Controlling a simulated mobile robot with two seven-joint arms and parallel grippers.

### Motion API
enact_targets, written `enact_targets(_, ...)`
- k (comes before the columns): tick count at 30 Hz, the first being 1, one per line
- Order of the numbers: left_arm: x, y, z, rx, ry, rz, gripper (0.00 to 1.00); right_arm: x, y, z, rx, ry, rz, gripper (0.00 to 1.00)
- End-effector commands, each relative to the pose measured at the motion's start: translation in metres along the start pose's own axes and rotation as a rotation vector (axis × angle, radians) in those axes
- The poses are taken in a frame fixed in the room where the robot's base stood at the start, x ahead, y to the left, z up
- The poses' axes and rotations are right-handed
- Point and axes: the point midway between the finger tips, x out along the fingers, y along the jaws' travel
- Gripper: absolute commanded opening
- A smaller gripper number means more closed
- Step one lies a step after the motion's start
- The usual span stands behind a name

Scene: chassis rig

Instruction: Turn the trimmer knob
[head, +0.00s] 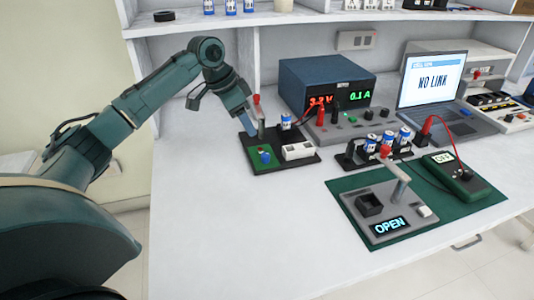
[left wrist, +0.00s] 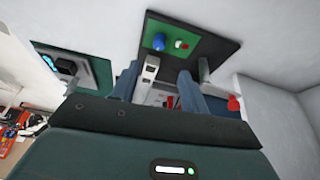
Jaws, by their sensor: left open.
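The trimmer knob appears to be the small blue knob (head: 265,157) on a green circuit board on a dark chassis plate (head: 280,164). It also shows in the left wrist view (left wrist: 159,42), beside a small red-and-white part. My left gripper (head: 248,116) is open over the back left of the plate, close to a red-tipped lever (head: 257,100). In the left wrist view its fingers (left wrist: 160,76) stand apart, with a white block (left wrist: 149,70) seen between them. The knob lies beyond the fingertips, apart from them. My right gripper is not in view.
A power supply (head: 325,86) with lit digits stands behind the plate. A laptop (head: 432,82) reads NO LINK. A tester (head: 385,210) reading OPEN and a meter (head: 458,178) sit on a green mat. Several blue-and-white cylinders stand in a black holder. The table's front left is clear.

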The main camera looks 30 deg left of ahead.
Motion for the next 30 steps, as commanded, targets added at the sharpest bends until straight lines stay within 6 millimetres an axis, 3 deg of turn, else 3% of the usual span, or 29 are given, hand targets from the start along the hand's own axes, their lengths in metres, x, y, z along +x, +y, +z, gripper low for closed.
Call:
enact_targets(9, 0.067, 0.001, 0.001, 0.001, -0.001, 0.003, 0.45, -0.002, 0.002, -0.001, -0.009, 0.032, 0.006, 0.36)
enact_targets(15, 0.101, 0.001, 0.000, 0.000, -0.001, 0.000, 0.45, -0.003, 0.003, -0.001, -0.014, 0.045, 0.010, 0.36)
enact_targets(21, 0.117, 0.001, 0.000, 0.002, 0.001, 0.000, 0.45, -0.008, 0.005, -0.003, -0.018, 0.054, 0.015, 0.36)
enact_targets(30, 0.119, 0.001, 0.000, 0.001, 0.000, -0.001, 0.45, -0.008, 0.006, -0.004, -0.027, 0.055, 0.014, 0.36)
